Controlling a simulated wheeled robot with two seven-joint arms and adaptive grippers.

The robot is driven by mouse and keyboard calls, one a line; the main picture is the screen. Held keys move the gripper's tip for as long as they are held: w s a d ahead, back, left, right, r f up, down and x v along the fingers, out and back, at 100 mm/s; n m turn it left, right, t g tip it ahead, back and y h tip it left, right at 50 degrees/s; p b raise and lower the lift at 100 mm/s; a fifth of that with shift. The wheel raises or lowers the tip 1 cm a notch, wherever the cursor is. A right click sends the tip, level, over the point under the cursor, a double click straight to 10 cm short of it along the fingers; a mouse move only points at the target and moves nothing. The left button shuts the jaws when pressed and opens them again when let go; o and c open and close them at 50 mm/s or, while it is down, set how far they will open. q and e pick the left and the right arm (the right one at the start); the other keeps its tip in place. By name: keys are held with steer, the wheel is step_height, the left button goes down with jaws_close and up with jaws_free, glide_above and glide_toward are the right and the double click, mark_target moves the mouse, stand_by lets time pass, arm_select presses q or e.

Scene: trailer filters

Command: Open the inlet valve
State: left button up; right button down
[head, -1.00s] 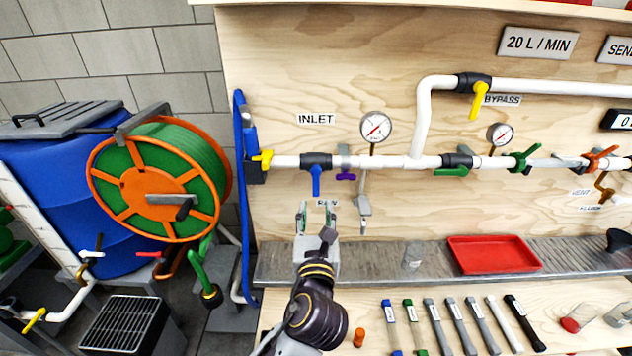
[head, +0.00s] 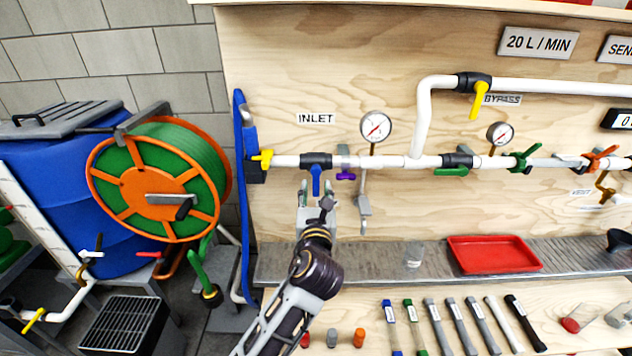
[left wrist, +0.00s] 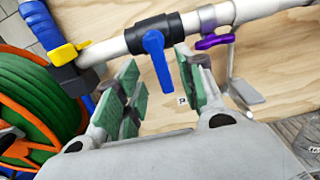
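The inlet valve is a black body (head: 316,160) on the white pipe, below the INLET label (head: 316,119). Its blue lever handle (head: 316,181) hangs down, across the pipe. My left gripper (head: 317,190) is open just below the pipe, its fingers either side of the blue handle. In the left wrist view the blue handle (left wrist: 157,62) hangs between the green-padded fingers (left wrist: 157,92), apparently touching neither. The black valve body shows there too (left wrist: 154,34). My right gripper is not in view.
A yellow handle (head: 263,159) is left of the valve; a small purple handle (head: 345,176) and a pressure gauge (head: 376,126) are close on its right. A grey shelf with a red tray (head: 493,254) runs below. The hose reel (head: 155,190) stands at left.

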mark_target(316, 182)
arm_select(q)
steer(key=shift+w, duration=2.95)
jaws_close()
